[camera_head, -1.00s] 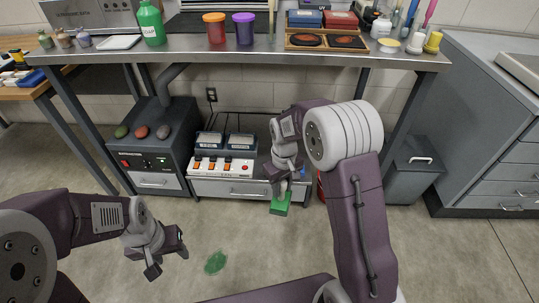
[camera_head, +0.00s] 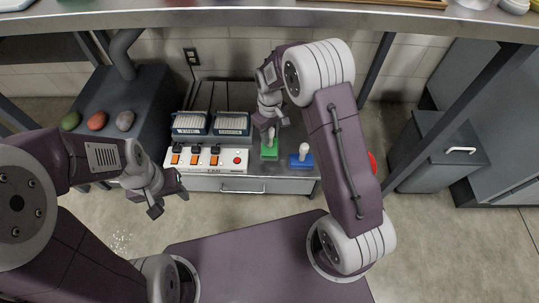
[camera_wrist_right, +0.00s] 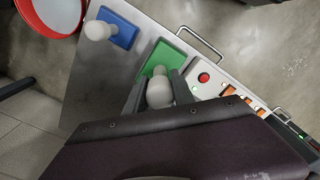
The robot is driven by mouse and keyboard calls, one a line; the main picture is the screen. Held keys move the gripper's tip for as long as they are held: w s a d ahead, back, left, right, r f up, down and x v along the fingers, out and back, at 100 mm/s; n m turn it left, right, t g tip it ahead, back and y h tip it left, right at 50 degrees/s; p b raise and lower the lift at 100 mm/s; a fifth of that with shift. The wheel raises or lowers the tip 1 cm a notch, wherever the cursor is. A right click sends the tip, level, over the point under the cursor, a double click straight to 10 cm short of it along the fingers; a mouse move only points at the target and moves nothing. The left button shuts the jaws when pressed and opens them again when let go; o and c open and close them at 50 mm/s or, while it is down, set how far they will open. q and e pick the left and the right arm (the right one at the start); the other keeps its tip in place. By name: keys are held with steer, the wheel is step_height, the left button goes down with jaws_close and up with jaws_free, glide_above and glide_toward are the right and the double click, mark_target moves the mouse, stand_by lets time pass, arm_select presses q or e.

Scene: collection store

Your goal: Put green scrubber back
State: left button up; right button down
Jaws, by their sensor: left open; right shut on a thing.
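My right gripper (camera_head: 271,126) is shut on the pale handle of the green scrubber (camera_head: 270,152). The green pad is over the low steel cabinet top, between the switch panel and the blue scrubber. The right wrist view shows the green pad (camera_wrist_right: 174,55) flat to the top, with the round handle between the fingers (camera_wrist_right: 160,98). I cannot tell whether the pad touches the surface. My left gripper (camera_head: 168,196) is open and empty above the floor at the left.
The blue scrubber (camera_head: 301,160) stands just right of the green one. A white panel with orange switches (camera_head: 207,159) is on the left, with two blue-framed units (camera_head: 190,123) behind. A grey bin (camera_head: 440,150) stands right. The workbench edge (camera_head: 250,17) hangs above.

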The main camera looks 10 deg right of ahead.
mark_target(270, 150)
step_height(270, 150, down, 10)
steer(key=b, duration=0.5)
steer(key=shift+r, duration=0.5)
steer(key=shift+f, duration=0.2)
arm_select(q)
step_height(270, 150, down, 6)
arm_select(e)
steer(key=c, duration=1.1)
jaws_free()
steer(key=shift+r, duration=0.1)
step_height(270, 150, up, 8)
steer(key=p, duration=0.5)
arm_select(q)
step_height(270, 150, up, 5)
arm_select(e)
steer(key=s+d+r+m, duration=0.1)
steer(key=s+r+m, duration=0.1)
steer(key=s, duration=0.4)
steer(key=s+d+r+m, duration=0.2)
steer(key=s, duration=0.4)
steer(key=s+d+r+m+t, duration=0.1)
steer(key=s+r+m, duration=0.1)
steer(key=s, duration=0.4)
steer(key=shift+d+r, duration=0.2)
steer(key=shift+r, duration=0.2)
